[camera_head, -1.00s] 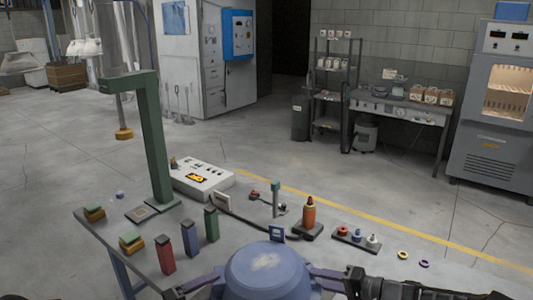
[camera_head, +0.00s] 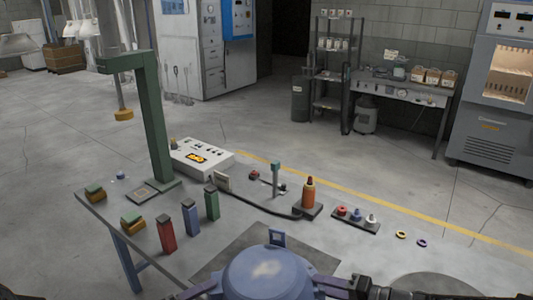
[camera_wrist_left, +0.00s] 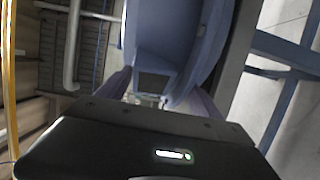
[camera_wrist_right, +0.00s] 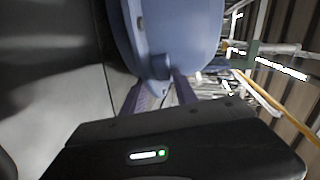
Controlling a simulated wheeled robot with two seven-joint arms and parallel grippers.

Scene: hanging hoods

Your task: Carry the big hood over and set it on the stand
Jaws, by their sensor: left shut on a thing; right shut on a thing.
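The big hood (camera_head: 262,272) is a blue-grey dome at the bottom middle of the head view, with a small upright blue tab (camera_head: 277,238) at its far side. My left gripper (camera_head: 205,289) is shut on its left side and my right gripper (camera_head: 328,284) is shut on its right side. The hood also fills the middle of the left wrist view (camera_wrist_left: 170,45) and the right wrist view (camera_wrist_right: 180,35).
Red (camera_head: 166,235), blue (camera_head: 190,218) and green (camera_head: 212,203) blocks stand on the table left of the hood. A dark square patch (camera_head: 225,262) shows beside the hood.

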